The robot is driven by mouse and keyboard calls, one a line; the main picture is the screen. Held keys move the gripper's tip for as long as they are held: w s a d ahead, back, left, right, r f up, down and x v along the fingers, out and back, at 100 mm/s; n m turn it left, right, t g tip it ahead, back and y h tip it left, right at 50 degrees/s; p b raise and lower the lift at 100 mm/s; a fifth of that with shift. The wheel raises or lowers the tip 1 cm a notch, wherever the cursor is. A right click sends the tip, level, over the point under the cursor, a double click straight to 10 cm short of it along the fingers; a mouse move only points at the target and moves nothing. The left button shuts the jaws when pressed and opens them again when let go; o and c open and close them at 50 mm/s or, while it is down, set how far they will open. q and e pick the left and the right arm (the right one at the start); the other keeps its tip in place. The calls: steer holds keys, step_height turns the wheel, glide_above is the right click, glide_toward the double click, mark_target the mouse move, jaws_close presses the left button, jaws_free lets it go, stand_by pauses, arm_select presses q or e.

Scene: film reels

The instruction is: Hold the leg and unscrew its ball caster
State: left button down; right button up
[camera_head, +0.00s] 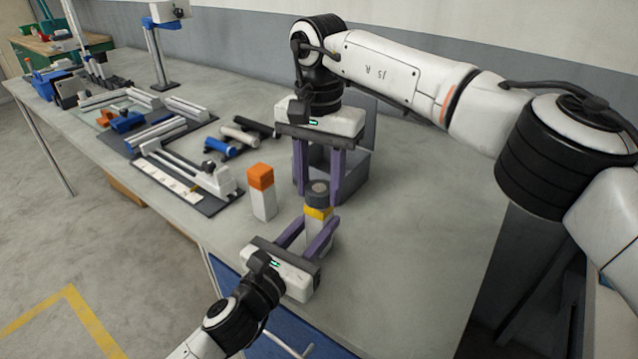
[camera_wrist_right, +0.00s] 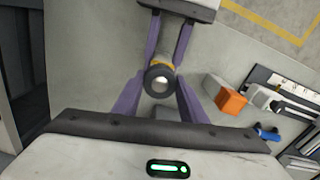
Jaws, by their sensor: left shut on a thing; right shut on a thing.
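The leg (camera_head: 315,238) is a pale post with a yellow band near its top, standing upright near the table's front. Its ball caster (camera_head: 319,192) is a dark ring with a grey ball; it also shows in the right wrist view (camera_wrist_right: 160,83). My left gripper (camera_head: 310,225), coming from the front, is shut on the leg below the caster; its purple fingers partly hide the post. My right gripper (camera_head: 318,190) points down from above, its fingers on either side of the caster and shut on it. The exact finger contact is hard to see.
A white block with an orange top (camera_head: 261,178) stands just left of the leg. A grey bin (camera_head: 355,170) is behind my right gripper. Trays with rails (camera_head: 185,180) and several rollers (camera_head: 240,136) lie further left. The table is clear to the right.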

mark_target(319, 188)
steer(key=shift+n, duration=1.2)
steer(key=shift+r, duration=0.15)
steer(key=shift+r, duration=0.95)
steer(key=shift+r, duration=2)
arm_select(q)
steer(key=c, duration=1.2)
jaws_free()
